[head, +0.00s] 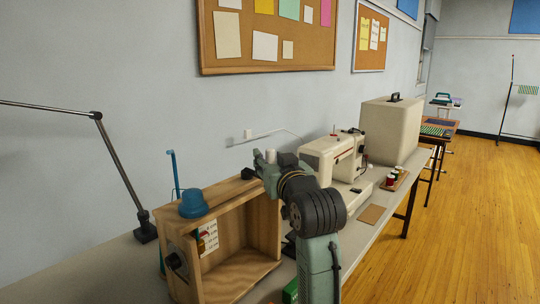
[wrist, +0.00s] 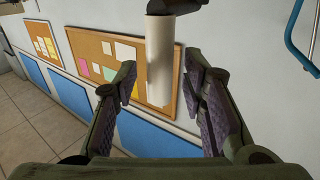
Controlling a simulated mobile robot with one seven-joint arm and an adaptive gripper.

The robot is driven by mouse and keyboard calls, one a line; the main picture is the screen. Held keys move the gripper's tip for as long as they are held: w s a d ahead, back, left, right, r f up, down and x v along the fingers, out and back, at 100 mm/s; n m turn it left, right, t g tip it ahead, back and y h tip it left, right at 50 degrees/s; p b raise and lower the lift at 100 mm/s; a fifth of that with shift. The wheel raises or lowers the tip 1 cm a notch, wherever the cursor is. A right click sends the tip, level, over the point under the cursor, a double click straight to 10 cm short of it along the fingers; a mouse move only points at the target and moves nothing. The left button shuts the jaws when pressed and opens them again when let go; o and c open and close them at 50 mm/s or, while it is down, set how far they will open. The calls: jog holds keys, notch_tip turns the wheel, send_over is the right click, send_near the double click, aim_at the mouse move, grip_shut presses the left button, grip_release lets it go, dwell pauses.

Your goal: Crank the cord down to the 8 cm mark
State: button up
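A wooden box frame (head: 240,262), open at the front, stands on the long table. Inside it is a small marked card (head: 208,237), too small to read. A black knob (head: 175,261) is on its left side and a blue domed piece (head: 192,203) on top. I cannot make out the cord or its level. My gripper (wrist: 161,70) is open; in the head view its fingers are mostly hidden near the box's upper right. In the wrist view, a white cylinder (wrist: 160,70) on a dark bar lies between the fingers, apparently touching neither; it looks like a crank handle.
A blue bent rod (head: 173,168) stands behind the box. A lamp arm (head: 116,160) is at left. A sewing machine (head: 330,155), a beige case (head: 391,128) and a tray of spools (head: 394,181) are farther along the table. The floor at right is clear.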

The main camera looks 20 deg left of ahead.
jog(key=shift+w+a, duration=0.15)
jog(key=shift+w, duration=0.1)
jog(key=shift+c, duration=0.5)
grip_shut()
dwell(0.4)
